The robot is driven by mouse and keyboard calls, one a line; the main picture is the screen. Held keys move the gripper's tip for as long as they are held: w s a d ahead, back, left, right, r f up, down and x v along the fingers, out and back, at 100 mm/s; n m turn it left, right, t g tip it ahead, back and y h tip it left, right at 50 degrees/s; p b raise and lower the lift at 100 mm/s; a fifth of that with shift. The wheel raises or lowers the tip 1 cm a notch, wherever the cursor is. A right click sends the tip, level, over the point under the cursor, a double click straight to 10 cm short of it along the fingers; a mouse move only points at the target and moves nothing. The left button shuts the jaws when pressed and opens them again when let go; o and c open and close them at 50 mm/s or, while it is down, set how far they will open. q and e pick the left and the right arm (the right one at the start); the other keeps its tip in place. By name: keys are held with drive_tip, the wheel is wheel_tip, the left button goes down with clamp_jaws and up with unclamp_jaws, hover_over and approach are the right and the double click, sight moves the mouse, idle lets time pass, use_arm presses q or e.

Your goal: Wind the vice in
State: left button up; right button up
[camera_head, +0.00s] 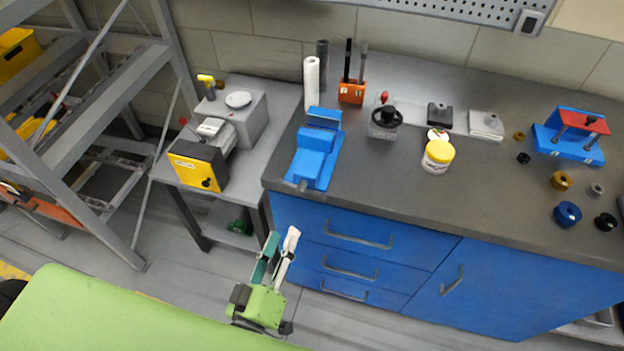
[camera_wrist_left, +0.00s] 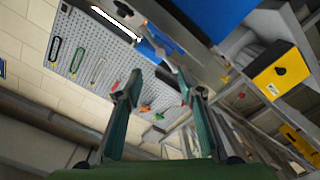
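The blue vice (camera_head: 313,165) stands at the left end of the dark workbench top, its grey screw end (camera_head: 302,185) toward the front edge. In the left wrist view a blue part that looks like the vice (camera_wrist_left: 149,50) shows beyond the fingers, at the bench edge. A handle on its screw is too small to make out. My left gripper (camera_head: 281,243) is in front of the bench, below and to the left of the drawers, apart from the vice. In the left wrist view its two fingers (camera_wrist_left: 159,92) stand apart with nothing between them. My right gripper is not in view.
The workbench (camera_head: 470,190) has blue drawers below. A white-and-yellow jar (camera_head: 437,157), an orange tool holder (camera_head: 352,93) and a black handwheel (camera_head: 386,116) stand right of the vice. A side table with a yellow-fronted machine (camera_head: 195,168) is left.

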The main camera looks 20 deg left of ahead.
use_arm(q)
drive_tip(key=p, duration=0.1)
approach(299, 193)
drive_tip(key=w, duration=0.2)
drive_tip(key=w+p, duration=0.2)
drive_tip(key=w, duration=0.6)
drive_tip(key=shift+d, duration=0.15)
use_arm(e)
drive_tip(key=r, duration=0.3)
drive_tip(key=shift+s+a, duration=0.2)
